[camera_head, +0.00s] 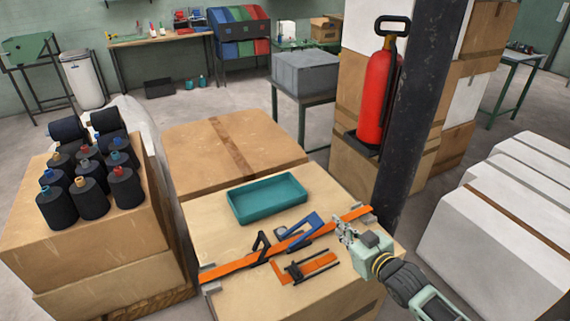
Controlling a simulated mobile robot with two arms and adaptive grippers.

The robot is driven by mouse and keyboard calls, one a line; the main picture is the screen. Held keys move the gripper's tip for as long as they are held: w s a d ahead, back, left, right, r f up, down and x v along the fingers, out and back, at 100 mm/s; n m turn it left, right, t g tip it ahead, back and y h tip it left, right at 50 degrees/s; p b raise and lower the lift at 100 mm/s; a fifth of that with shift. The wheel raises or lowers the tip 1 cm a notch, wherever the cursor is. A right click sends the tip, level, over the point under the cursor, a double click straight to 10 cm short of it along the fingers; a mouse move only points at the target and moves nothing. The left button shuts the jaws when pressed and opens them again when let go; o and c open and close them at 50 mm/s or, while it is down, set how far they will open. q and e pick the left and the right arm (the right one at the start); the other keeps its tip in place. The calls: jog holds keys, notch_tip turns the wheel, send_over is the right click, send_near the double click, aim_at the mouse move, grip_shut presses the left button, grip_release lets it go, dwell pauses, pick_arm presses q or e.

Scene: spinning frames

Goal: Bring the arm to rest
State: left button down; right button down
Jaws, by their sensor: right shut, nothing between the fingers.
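My right gripper (345,232) comes in from the lower right and hangs over the right part of the wooden work surface (240,297). It is shut, with nothing between its fingers. It is close to the right end of a long orange bar (230,267) and to a grey block there; I cannot tell whether it touches them. My left gripper is not in view.
A teal tray (268,197) stands behind the bar and looks empty. A blue piece (299,229) and an orange piece (318,264) with black parts lie near the bar. Black spools (88,198) stand on boxes at left. A dark column (420,110) rises behind my right arm.

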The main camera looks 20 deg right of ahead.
jog(key=s+a+f+g, duration=0.5)
jog(key=s+a+f, duration=0.2)
jog(key=s+a, duration=0.3)
jog(key=s+a+r+g, duration=0.1)
jog(key=s+a+g, duration=0.25)
jog(key=s, duration=0.45)
jog(key=s+a+g, duration=0.3)
jog(key=s+a, duration=0.1)
jog(key=s, duration=0.5)
notch_tip(320, 180, down, 26)
jog(key=g+b, duration=0.1)
jog(key=s+d+f+g+b, duration=0.1)
jog(key=s+d+f, duration=0.2)
jog(key=s+f, duration=1.5)
jog(key=shift+f+g+h, duration=0.3)
jog(key=shift+g, duration=0.05)
